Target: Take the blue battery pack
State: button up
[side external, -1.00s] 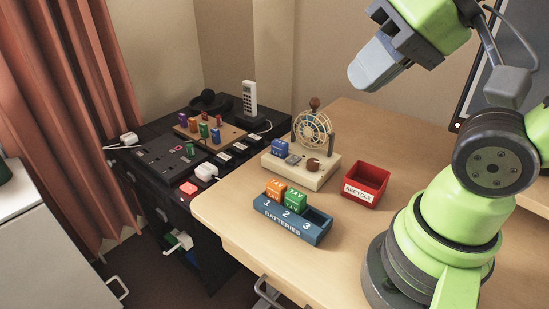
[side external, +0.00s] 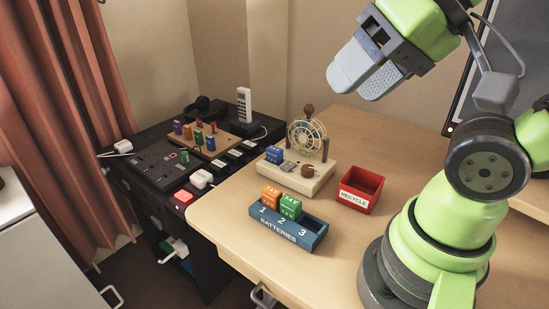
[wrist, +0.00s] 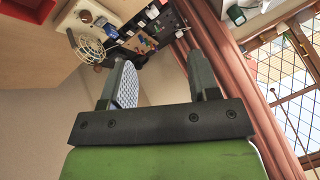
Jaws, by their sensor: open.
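A blue battery pack (side external: 274,154) sits at the left end of the cream machine (side external: 297,176) with the wire wheel, on the wooden desk. Another small blue piece (side external: 198,137) stands among coloured ones on the wooden board further back. The blue tray marked BATTERIES (side external: 290,239) holds an orange pack (side external: 271,196) in slot 1 and a green pack (side external: 290,206) in slot 2; slot 3 looks empty. My gripper (side external: 353,85) is open and empty, high above the desk, up and right of the machine. Its fingers (wrist: 160,65) also show in the wrist view.
A red RECYCLE bin (side external: 361,189) stands right of the machine. A black side unit (side external: 150,170) with a phone (side external: 244,103) and boxes is at the left, beside the curtain (side external: 85,110).

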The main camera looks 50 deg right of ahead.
jog(key=shift+w, duration=0.1)
jog(key=w+d+f+n+g+h, duration=0.15)
jog(key=w+d, duration=0.25)
jog(key=w, duration=0.5)
jog(key=w+d+f+n+g, duration=0.1)
jog(key=w+d+f+g, duration=0.2)
jog(key=w, duration=0.6)
jog(key=w+d+f+g, duration=0.1)
jog(key=w+d+f, duration=0.1)
jog(key=f, duration=0.2)
jog(key=w+d+f+n, duration=0.1)
jog(key=w+d+f, duration=0.1)
jog(key=d+f, duration=0.1)
jog(key=w+d+f+g, duration=0.1)
jog(key=w+d+f, duration=0.1)
jog(key=f, duration=0.3)
jog(key=shift+d+f+n+g+h, duration=0.25)
jog(key=shift+d+g, duration=0.1)
jog(key=shift+d, duration=0.35)
send_over(275, 148)
jog(key=f, duration=0.4)
jog(key=shift+w+a+f, duration=0.1)
jog(key=shift+a+f, duration=0.05)
jog(key=shift+a, duration=0.05)
jog(key=shift+d+f, duration=0.1)
jog(key=shift+f, duration=2.9)
jog(key=c, duration=0.9)
